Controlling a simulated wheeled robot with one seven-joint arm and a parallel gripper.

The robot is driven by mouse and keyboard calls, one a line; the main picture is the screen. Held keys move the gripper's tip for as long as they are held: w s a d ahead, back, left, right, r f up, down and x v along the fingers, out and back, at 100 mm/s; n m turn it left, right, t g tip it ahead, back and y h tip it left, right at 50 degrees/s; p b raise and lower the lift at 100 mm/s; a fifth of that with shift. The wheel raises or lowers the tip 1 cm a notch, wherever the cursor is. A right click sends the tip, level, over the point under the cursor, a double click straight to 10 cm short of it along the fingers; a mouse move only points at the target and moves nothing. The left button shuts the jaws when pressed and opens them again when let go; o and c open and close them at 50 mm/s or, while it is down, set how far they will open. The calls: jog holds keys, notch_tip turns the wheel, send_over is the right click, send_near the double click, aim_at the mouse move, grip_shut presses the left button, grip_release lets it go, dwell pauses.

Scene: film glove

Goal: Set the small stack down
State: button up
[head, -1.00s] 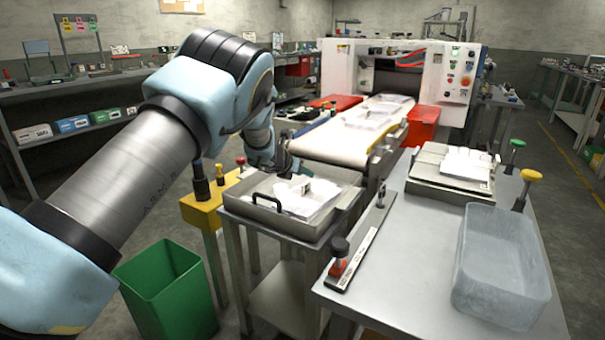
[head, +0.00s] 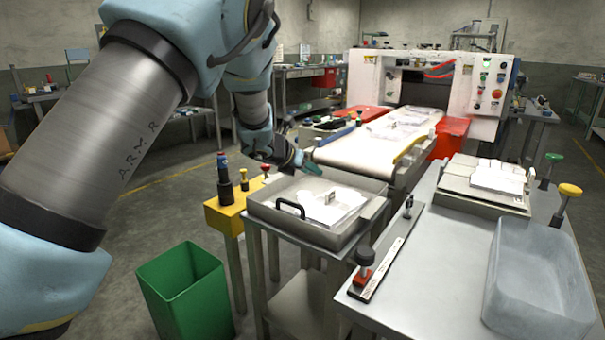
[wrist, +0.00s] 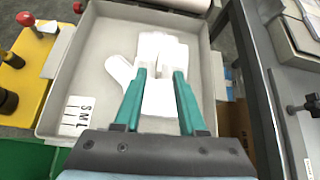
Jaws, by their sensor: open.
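A small stack of white gloves (head: 322,212) lies flat in a shallow grey tray (head: 290,228) on a small stand. The wrist view shows the gloves (wrist: 150,48) with their fingers spread, near the middle of the tray (wrist: 98,50). My gripper (head: 314,168) is at the tray's far side in the head view, its teal fingers above the rim. In the wrist view my gripper (wrist: 160,72) is open, its two fingers apart and overlapping the gloves in the picture. Nothing is visibly clamped between them. The exact height above the gloves cannot be told.
A card marked S, M, L (wrist: 77,115) lies in the tray. A yellow stand (head: 228,212) with knobs is to the left, a green bin (head: 190,290) in front. A conveyor (head: 365,148) is behind.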

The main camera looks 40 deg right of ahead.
jog(key=shift+a+r, duration=0.15)
jog(key=w+a+r+n+t+y, duration=0.1)
jog(key=w+a+n+t+y, duration=0.1)
jog(key=w+a+n, duration=0.45)
jog(key=w+a+n+t+y, duration=0.1)
jog(key=w+a+n+t, duration=0.15)
jog(key=a+n, duration=0.7)
jog(key=w+a+r+n+t+y, duration=0.15)
jog(key=w+a+n, duration=0.35)
jog(key=a, duration=0.6)
jog(key=s+a+f+n+g+y, duration=0.1)
jog(key=s+a+n+y, duration=0.15)
jog(key=a+n, duration=0.65)
jog(key=s+a+f+n+g+y, duration=0.25)
jog(key=a+n, duration=0.35)
jog(key=a, duration=0.7)
jog(key=s+a+n+g, duration=0.3)
jog(key=s+a+n, duration=0.7)
jog(key=s+n, duration=0.3)
jog(key=shift+s+f+y, duration=0.4)
jog(key=shift+s+y, duration=0.05)
jog(key=shift+s, duration=0.75)
